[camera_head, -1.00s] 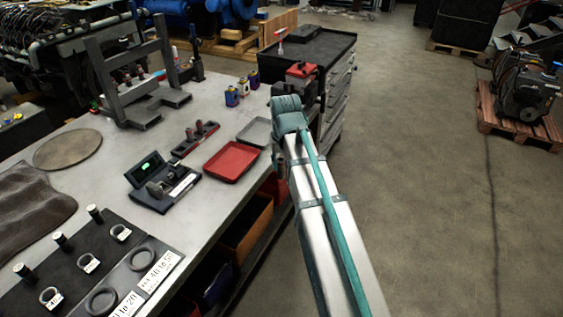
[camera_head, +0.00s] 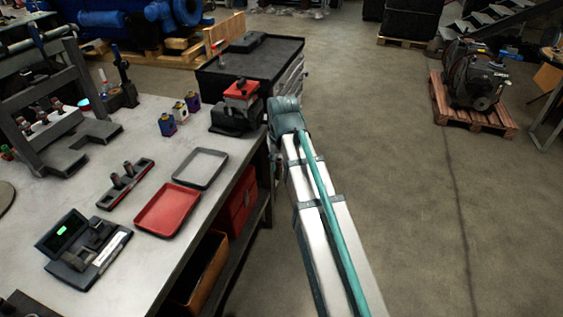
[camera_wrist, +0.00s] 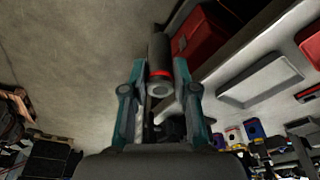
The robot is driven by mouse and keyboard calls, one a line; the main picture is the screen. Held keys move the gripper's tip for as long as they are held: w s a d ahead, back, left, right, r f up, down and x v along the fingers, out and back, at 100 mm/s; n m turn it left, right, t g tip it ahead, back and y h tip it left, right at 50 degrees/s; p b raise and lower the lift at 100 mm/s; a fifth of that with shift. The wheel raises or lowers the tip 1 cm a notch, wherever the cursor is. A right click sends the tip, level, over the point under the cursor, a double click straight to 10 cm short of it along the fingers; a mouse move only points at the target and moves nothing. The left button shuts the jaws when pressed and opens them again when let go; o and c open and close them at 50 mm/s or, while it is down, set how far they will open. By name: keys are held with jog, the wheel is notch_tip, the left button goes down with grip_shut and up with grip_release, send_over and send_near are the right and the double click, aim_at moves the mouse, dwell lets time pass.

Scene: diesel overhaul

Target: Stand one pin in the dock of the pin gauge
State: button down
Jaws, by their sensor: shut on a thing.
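My gripper (camera_wrist: 159,68) is shut on a pin (camera_wrist: 160,72), a dark cylinder with a red band and a grey end face, in the wrist view. The pin is held in the air between the two fingertips. In the head view my arm hides the gripper and pin. A black instrument with a lit green display (camera_head: 62,231), which looks like the pin gauge, lies on the bench at the lower left, away from my arm. Its dock cannot be made out clearly. A dark rack (camera_head: 108,201) with two upright dark-and-red pins (camera_head: 129,170) stands behind it.
A red tray (camera_head: 168,210) and a grey tray (camera_head: 200,168) lie between the gauge and the bench's right edge. Small bottles (camera_head: 180,112) and a red-topped black device (camera_head: 238,105) stand farther back. A tool cabinet (camera_head: 250,62) stands beyond. Open floor lies right.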

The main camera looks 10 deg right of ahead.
jog(key=a+r+n+p, duration=0.2)
jog(key=a+n, duration=0.2)
jog(key=a, duration=1.8)
jog(key=s+a+n+g, duration=0.1)
jog(key=s+a+n, duration=0.3)
jog(key=a, duration=0.9)
jog(key=s+a+f+n+g+y, duration=0.1)
jog(key=s+a+n, duration=0.3)
jog(key=a+n, duration=0.5)
jog(key=s+a+n+g+y+p, duration=0.1)
jog(key=s+a+n, duration=0.4)
jog(key=a, duration=1.2)
jog(key=shift+f+n, duration=0.35)
jog(key=shift+n, duration=0.55)
jog(key=shift+f+b, duration=0.4)
jog(key=shift+f, duration=0.95)
jog(key=shift+f, duration=0.35)
jog(key=shift+f+b, duration=0.3)
jog(key=shift+f, duration=0.05)
jog(key=shift+f, duration=0.3)
